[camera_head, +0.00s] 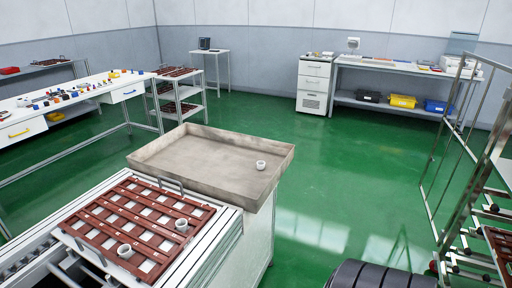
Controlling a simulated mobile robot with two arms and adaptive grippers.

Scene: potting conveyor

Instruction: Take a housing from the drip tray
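The drip tray (170,157) is a shallow grey-beige metal tray with raised walls, in the middle of the head view. One small white cup-shaped housing (261,165) stands upright in it, near its right end. The rest of the tray floor looks empty. Two similar white housings sit on a red-brown slotted rack in front of the tray: one near its right side (182,225) and one near its front edge (125,251). Neither of my grippers is in view.
The red-brown rack (107,208) lies on a white conveyor-like machine (215,240), with a metal handle at its far edge. A white bench (70,105) with small parts stands left. A metal frame cart (455,170) stands right.

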